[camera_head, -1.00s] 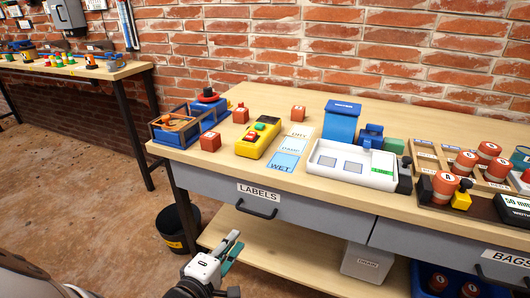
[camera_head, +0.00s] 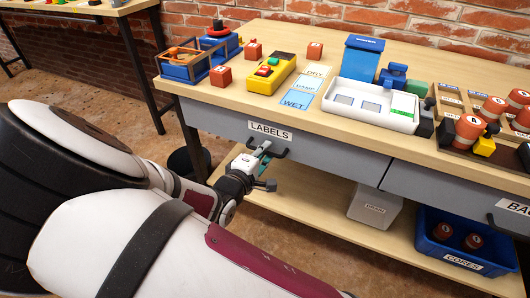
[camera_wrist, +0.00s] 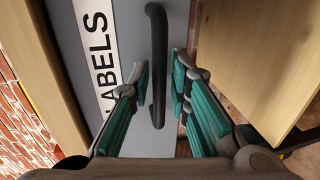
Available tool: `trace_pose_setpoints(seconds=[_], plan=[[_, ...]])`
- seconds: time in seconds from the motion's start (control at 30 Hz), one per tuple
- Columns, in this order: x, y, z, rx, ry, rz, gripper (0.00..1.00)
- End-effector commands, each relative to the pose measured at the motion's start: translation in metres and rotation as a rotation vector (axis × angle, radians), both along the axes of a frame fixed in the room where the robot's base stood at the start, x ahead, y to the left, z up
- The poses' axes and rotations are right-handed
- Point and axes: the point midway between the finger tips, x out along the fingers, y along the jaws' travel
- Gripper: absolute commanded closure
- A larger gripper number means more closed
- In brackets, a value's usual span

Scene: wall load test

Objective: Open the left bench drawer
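The left bench drawer (camera_head: 225,128) has a grey front with a white LABELS sign (camera_head: 270,132) and a dark bar handle (camera_head: 282,152). Its front looks flush under the bench top, so it appears shut. My gripper (camera_head: 264,160) is at the handle. In the wrist view my gripper (camera_wrist: 162,84) is open, with one teal-padded finger on each side of the black handle (camera_wrist: 158,50). The handle lies between the fingertips, with a gap visible on both sides. The LABELS sign (camera_wrist: 97,45) is left of the handle there.
The bench top (camera_head: 215,88) holds a yellow button box (camera_head: 270,75), a white scale (camera_head: 372,103) and several red cubes and weights. Below are a shelf (camera_head: 310,195), a white bin (camera_head: 368,207) and a blue CORES crate (camera_head: 440,250). A black bucket (camera_head: 180,165) stands at left.

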Motion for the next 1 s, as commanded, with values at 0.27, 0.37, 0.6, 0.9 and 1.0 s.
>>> trace_pose_setpoints(seconds=[0.27,0.37,0.6,0.9,1.0], plan=[[0.003,-0.001,0.000,0.000,-0.001,0.000,0.82],[0.003,-0.001,0.000,0.000,-0.001,0.000,0.91],[0.003,-0.001,0.000,0.000,0.000,0.000,1.00],[-0.011,0.005,0.000,0.002,0.000,0.002,1.00],[-0.026,0.010,0.000,0.002,0.003,0.003,1.00]])
